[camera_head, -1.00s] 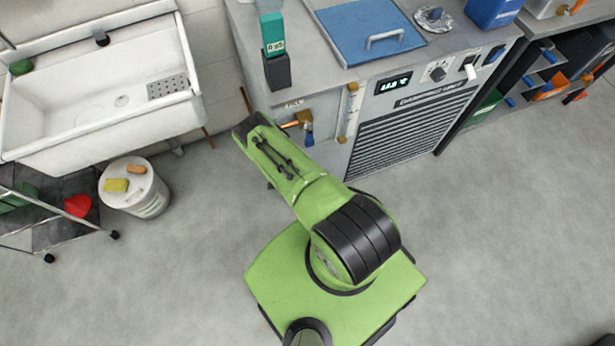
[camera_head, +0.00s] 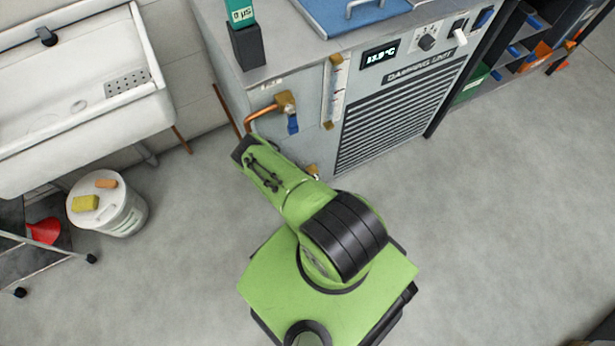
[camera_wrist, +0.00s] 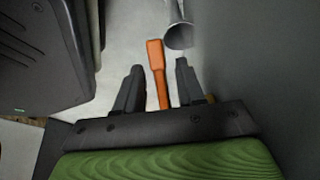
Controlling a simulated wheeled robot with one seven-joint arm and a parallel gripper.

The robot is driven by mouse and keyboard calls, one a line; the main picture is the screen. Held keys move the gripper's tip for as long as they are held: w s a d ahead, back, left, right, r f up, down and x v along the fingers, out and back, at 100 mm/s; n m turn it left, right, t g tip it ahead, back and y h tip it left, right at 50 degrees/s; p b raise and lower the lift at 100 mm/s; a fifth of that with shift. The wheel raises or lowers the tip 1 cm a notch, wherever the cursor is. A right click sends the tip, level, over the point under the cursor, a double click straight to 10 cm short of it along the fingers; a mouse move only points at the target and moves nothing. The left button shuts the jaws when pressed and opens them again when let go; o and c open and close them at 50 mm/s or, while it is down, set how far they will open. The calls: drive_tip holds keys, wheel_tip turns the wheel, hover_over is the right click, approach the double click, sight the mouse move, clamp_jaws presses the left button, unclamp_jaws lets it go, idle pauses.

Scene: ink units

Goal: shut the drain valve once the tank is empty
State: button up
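In the wrist view an orange lever (camera_wrist: 153,60), which looks like the drain valve's handle, stands between the two black fingers of my gripper (camera_wrist: 160,67). The gripper is open, with gaps on both sides of the lever. A grey metal pipe end (camera_wrist: 179,36) is just beyond the right finger. In the head view a brass fitting (camera_head: 313,170) low on the dampening unit (camera_head: 285,130) is partly hidden by my arm, and my gripper is hidden there.
A fill valve with a blue handle (camera_head: 293,124) and copper pipe is above my arm. A trolley with a red funnel (camera_head: 44,231) is at left.

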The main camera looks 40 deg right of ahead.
drive_tip(key=shift+d+f, duration=0.1)
drive_tip(key=shift+f, duration=0.1)
drive_tip(key=shift+c, duration=0.4)
clamp_jaws()
